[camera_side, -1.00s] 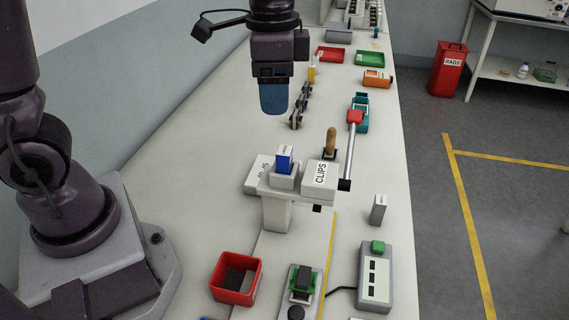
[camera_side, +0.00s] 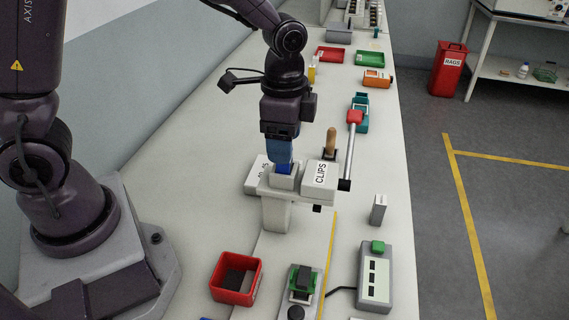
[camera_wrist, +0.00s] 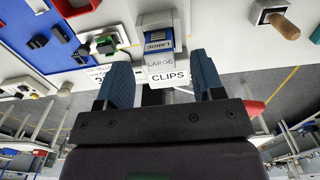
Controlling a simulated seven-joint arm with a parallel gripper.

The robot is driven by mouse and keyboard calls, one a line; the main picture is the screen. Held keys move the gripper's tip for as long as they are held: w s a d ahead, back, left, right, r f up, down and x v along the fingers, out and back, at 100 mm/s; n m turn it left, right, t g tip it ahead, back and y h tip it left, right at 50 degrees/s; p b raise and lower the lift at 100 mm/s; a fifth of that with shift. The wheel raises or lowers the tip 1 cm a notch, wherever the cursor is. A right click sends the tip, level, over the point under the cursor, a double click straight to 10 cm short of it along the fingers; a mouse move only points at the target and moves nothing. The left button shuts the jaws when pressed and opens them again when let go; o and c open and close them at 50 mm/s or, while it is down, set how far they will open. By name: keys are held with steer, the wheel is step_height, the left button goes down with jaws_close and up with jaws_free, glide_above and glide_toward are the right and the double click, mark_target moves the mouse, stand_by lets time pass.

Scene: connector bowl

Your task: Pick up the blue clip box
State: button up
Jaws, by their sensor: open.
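The blue clip box (camera_side: 284,168) sits upright in a light grey holder (camera_side: 284,182) on top of a pale stand. My gripper (camera_side: 279,160) is directly above it in the side view, its blue fingers pointing down and hiding most of the box. In the wrist view the blue box (camera_wrist: 158,39) bears a label reading LARGE and lies ahead of the gap between my fingers. My gripper (camera_wrist: 159,62) is open there, one finger on each side of the holder's line. I cannot tell whether the fingertips overlap the box's sides.
A lever with a red knob (camera_side: 355,117) rises further right. A red bin (camera_side: 236,279) and a grey button box (camera_side: 375,275) are nearer.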

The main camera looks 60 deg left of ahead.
steer(key=shift+f, duration=1.35)
steer(key=c, duration=1)
steer(key=shift+r, duration=0.15)
steer(key=shift+w+r, duration=0.1)
steer(key=shift+r, duration=0.45)
steer(key=shift+s+a+r, duration=0.35)
steer(key=shift+s+r, duration=2)
steer(key=shift+r, duration=0.45)
steer(key=shift+s+a+r, duration=0.35)
steer(key=shift+s+r, duration=1.95)
steer(key=shift+r, duration=0.5)
steer(key=shift+s+a+r, duration=0.35)
steer(key=shift+s+r, duration=2)
steer(key=shift+r, duration=0.45)
